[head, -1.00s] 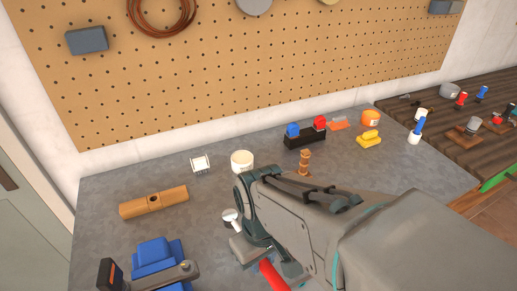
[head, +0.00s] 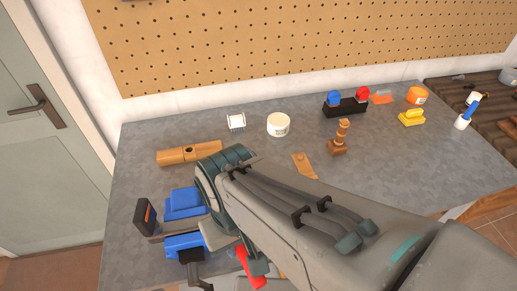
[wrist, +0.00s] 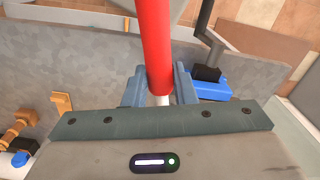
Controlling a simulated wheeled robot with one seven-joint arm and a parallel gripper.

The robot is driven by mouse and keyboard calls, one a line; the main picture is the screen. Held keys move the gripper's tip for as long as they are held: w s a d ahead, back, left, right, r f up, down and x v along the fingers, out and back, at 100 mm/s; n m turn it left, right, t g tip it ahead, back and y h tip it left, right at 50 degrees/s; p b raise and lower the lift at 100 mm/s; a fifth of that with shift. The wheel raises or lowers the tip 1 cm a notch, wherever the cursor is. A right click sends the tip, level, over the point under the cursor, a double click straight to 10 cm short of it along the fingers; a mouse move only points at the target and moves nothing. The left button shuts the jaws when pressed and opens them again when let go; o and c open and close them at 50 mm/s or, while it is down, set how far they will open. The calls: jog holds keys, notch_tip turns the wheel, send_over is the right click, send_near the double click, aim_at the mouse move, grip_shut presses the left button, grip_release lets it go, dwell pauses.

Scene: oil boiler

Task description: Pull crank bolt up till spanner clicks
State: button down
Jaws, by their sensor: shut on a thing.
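My gripper (wrist: 160,86) is shut on a red-handled tool, which looks like the spanner (wrist: 156,45). The red handle runs up out of the wrist view, with a pale shaft between the fingers. In the head view a bit of the red handle (head: 247,268) shows below my arm, near the bench's front; my fingertips are hidden there. The blue vise (head: 183,203) stands left of my gripper. A grey crank (head: 172,228) with a black and orange pedal (head: 145,217) lies across the vise. The crank bolt and the spanner's working end are hidden behind my arm.
A pegboard (head: 300,45) rises behind. A door (head: 45,120) is at left.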

jog(key=shift+s+a, duration=0.3)
jog(key=shift+a, duration=0.1)
jog(key=shift+f+b, duration=2.15)
jog(key=shift+f, duration=0.4)
jog(key=shift+f+b, duration=1)
jog(key=shift+b, duration=0.15)
